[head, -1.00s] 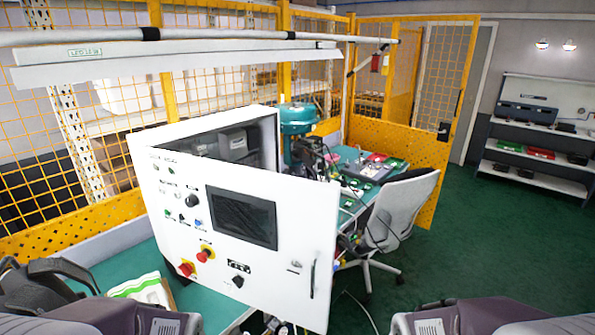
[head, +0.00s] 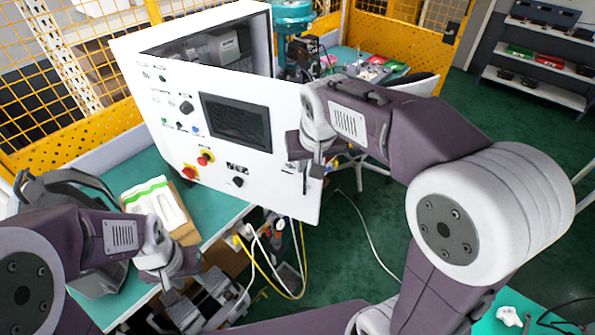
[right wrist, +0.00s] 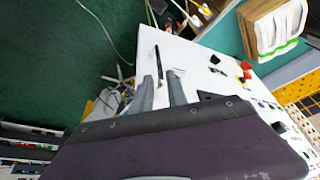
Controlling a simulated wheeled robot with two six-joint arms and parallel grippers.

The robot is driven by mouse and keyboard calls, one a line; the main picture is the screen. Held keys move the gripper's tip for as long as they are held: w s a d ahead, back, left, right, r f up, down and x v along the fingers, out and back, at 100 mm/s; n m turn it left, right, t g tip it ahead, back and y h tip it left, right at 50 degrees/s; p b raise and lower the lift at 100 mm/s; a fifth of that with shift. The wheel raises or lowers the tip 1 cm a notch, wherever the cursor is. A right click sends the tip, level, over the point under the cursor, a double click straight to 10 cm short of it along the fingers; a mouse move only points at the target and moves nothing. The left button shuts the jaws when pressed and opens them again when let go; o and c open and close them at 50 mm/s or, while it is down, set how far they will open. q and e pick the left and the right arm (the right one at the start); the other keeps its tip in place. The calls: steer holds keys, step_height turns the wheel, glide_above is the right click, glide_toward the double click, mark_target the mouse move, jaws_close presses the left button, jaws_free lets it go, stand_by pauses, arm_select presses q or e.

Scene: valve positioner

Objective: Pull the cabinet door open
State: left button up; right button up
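The white cabinet door (head: 250,165), with a dark screen, knobs and red buttons, stands ajar in the head view. Its right edge is away from the cabinet body (head: 262,35), and the dark interior shows above it. The dark bar handle (head: 304,178) is near the door's right edge. My right gripper (head: 312,165) is in front of the door beside the handle. In the right wrist view its two fingers (right wrist: 162,80) are apart, and the handle (right wrist: 157,58) lies just beyond the fingertips, apparently not gripped. My left gripper (head: 208,303) is low, apart from the door, with its fingers apart and empty.
A green bench (head: 212,205) carries an open cardboard box (head: 187,236) with white and green contents, left of the door. Hoses and a cable (head: 298,262) hang below the door. A chair stands behind my right arm. Green floor is clear at the right.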

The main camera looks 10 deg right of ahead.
mark_target(306, 174)
steer(key=p+x, duration=0.1)
steer(key=x, duration=0.7)
steer(key=shift+w+f, duration=0.2)
steer(key=shift+f, duration=0.15)
steer(key=shift+d+f, duration=0.15)
steer(key=shift+f, duration=0.05)
jaws_close()
stand_by(0.7)
